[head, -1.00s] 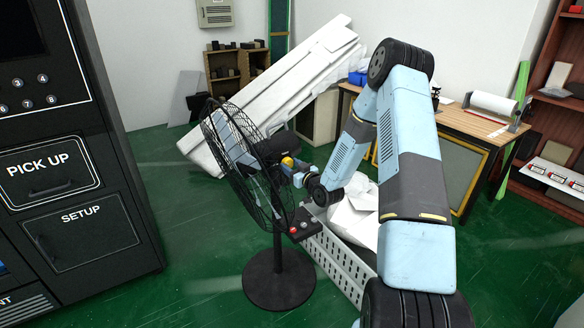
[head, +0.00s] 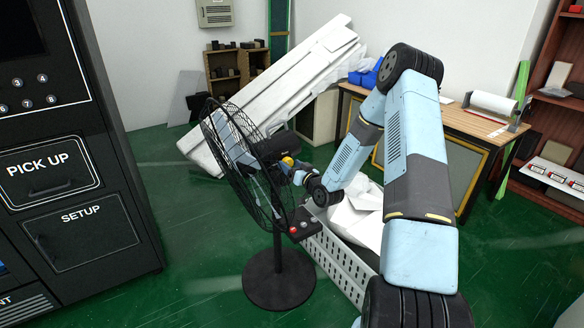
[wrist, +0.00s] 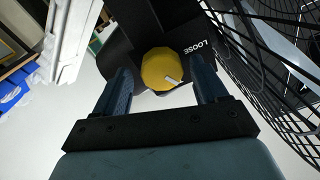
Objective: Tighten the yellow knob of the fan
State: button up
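The black fan (head: 278,262) stands on the green floor in the middle of the head view. Its yellow knob (head: 287,160) sits at the back of the fan head. In the wrist view the yellow knob (wrist: 160,69) has a white pointer mark aimed to the lower right, and the word "LOOSE" is printed to its upper right. My gripper (wrist: 162,88) is open, one finger on each side of the knob, with gaps visible between the fingers and the knob. In the head view my gripper (head: 296,169) is small and partly hidden by the fan.
The fan's wire cage (wrist: 262,70) is close on the right of my gripper in the wrist view. A white perforated crate (head: 338,262) stands right of the fan base. A black vending machine (head: 80,150) fills the left, and a wooden desk (head: 455,122) stands behind my arm.

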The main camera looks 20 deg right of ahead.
jog(key=v, duration=1.3)
jog(key=shift+s, duration=0.4)
jog(key=shift+d, duration=0.1)
